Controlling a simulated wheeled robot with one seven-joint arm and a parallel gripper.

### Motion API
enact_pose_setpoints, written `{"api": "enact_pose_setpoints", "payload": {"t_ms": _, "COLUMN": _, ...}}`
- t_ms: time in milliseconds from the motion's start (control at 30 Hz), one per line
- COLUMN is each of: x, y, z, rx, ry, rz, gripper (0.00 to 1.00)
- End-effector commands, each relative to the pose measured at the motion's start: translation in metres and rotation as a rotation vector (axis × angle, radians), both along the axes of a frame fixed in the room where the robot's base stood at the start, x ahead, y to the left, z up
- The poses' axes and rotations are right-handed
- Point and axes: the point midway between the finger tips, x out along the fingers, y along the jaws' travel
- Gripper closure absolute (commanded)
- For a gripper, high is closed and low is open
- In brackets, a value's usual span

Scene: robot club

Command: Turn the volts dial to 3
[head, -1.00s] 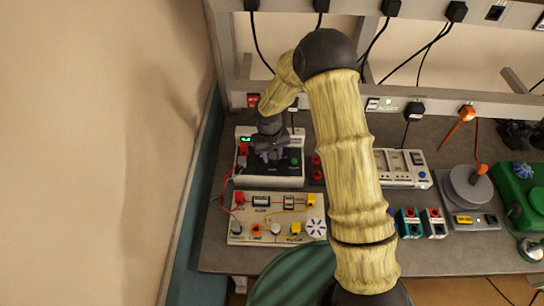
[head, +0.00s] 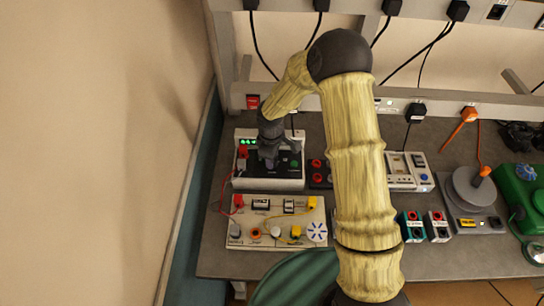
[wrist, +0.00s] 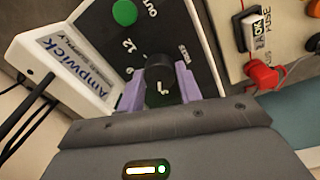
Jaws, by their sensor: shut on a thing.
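The power supply, a white box with a black front panel (head: 290,170), stands at the back left of the bench, with a lit green display (head: 248,142). In the wrist view its side reads Ampwick (wrist: 62,62). The volts dial (wrist: 158,68) is a black knob on the panel, with printed numbers around it, 12 among them. My gripper (wrist: 161,88) has its two purple fingers on either side of the dial and is shut on it. In the head view my gripper (head: 268,160) covers the dial. The dial's pointer is not clear to me.
A green button (wrist: 124,12) sits on the same panel near the dial. A cream circuit board (head: 262,219) with wires and a red plug lies just in front. Other devices fill the bench to the right. A wall is close on the left.

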Motion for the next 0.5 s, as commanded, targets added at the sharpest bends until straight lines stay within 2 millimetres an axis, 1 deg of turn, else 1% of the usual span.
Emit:
{"api": "enact_pose_setpoints", "payload": {"t_ms": 200, "x": 0.0015, "y": -0.0003, "z": 0.0015, "rx": 0.000, "ry": -0.004, "rz": 0.096, "gripper": 0.88}}
{"api": "enact_pose_setpoints", "payload": {"t_ms": 500, "x": 0.0017, "y": -0.0003, "z": 0.0014, "rx": 0.000, "ry": -0.004, "rz": 0.131, "gripper": 0.88}}
